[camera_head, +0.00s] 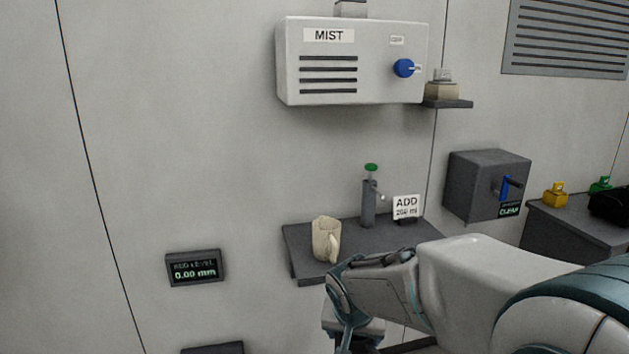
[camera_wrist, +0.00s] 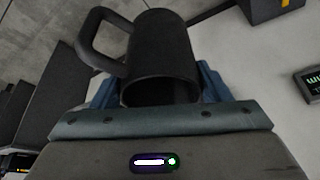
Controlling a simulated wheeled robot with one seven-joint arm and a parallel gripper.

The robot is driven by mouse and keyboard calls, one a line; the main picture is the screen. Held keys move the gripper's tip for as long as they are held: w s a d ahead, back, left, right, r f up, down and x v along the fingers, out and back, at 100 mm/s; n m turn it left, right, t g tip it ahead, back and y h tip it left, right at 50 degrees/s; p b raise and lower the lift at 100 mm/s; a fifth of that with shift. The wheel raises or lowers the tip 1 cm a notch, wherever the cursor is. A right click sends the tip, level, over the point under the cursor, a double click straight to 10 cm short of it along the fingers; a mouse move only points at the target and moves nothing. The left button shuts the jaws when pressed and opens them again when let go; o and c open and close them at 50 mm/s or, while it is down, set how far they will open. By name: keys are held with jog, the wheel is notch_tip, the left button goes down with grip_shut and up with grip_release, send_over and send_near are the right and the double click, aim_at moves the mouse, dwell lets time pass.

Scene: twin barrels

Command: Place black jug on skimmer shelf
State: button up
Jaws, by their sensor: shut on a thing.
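The black jug (camera_wrist: 160,50) fills the upper middle of the wrist view, with its loop handle on the left and its open rim towards the camera. My gripper (camera_wrist: 157,88) is shut on it, with a blue finger on each side of its body. In the head view my gripper (camera_head: 345,300) is low in the middle, in front of the wall shelf (camera_head: 300,262), and I cannot make out the black jug there. No shelf carries a readable skimmer label, so I cannot tell which one it is.
The MIST box (camera_head: 350,62) hangs above. A small ledge (camera_head: 450,103) holds a beige block. A level display (camera_head: 194,268) is at left.

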jog(key=w+d+f+n+y, duration=0.1)
jog(key=w+d+f, duration=0.2)
jog(key=d+f, duration=0.15)
jog(key=w+d+f+n, duration=0.2)
jog(key=w+d+f, duration=0.1)
jog(key=f, duration=0.2)
notch_tip(320, 180, up, 11)
jog(key=w+p, duration=0.2)
jog(key=p, duration=1.4)
jog(key=s+f, duration=0.4)
jog(key=f, duration=0.1)
jog(key=shift+s+f, duration=0.3)
